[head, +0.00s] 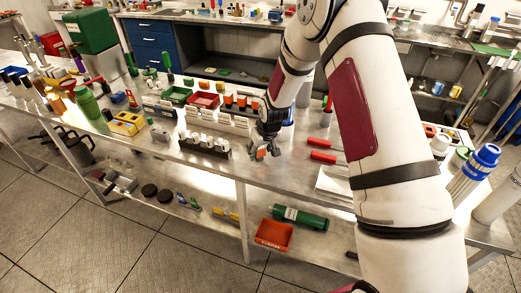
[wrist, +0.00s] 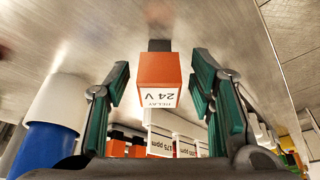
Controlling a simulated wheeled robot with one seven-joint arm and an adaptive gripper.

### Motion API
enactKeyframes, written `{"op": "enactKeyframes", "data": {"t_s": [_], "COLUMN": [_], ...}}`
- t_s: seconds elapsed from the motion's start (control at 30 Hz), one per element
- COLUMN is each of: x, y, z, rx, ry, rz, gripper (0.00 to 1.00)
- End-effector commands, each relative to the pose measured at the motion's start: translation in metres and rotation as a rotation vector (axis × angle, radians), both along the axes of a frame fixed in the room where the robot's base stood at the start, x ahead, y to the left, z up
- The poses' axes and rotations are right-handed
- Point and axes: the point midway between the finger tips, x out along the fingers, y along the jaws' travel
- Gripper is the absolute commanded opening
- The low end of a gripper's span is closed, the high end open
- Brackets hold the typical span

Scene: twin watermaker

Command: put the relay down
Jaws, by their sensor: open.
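The relay (wrist: 158,78) is an orange block with a white label reading "RELAY 24 V", upside down in the wrist view. It sits between my gripper's (wrist: 158,90) two green-padded fingers, with a gap on each side. My gripper is open. A dark piece shows at the relay's far end, against the metal bench top (wrist: 215,30); I cannot tell whether it is touching. In the head view my gripper (head: 265,150) is low over the bench near its front edge, and a bit of orange shows at the fingers.
A dark rack with white-topped items (head: 205,145) stands left of my gripper. Red-handled tools (head: 322,157) lie to the right. Orange blocks (head: 240,101) stand in a row behind, near red (head: 203,101) and green trays. A white-and-blue bottle (wrist: 50,115) is close in the wrist view.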

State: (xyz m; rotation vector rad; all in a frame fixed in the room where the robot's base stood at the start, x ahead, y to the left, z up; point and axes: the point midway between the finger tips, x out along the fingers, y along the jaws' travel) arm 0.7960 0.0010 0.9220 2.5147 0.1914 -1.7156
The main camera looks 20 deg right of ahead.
Motion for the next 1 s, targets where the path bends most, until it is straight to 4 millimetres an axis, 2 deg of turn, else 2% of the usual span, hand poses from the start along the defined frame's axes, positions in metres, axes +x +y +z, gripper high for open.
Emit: {"op": "enactKeyframes", "data": {"t_s": [0.23,0.7,1.0], "x": [-0.004,-0.035,-0.046], "y": [-0.001,-0.005,-0.006], "z": [0.017,0.096,0.123], "rx": [0.000,0.000,-0.004], "ry": [-0.003,-0.003,-0.004], "rz": [0.000,0.000,-0.001], "gripper": [0.49,0.49,0.49]}}
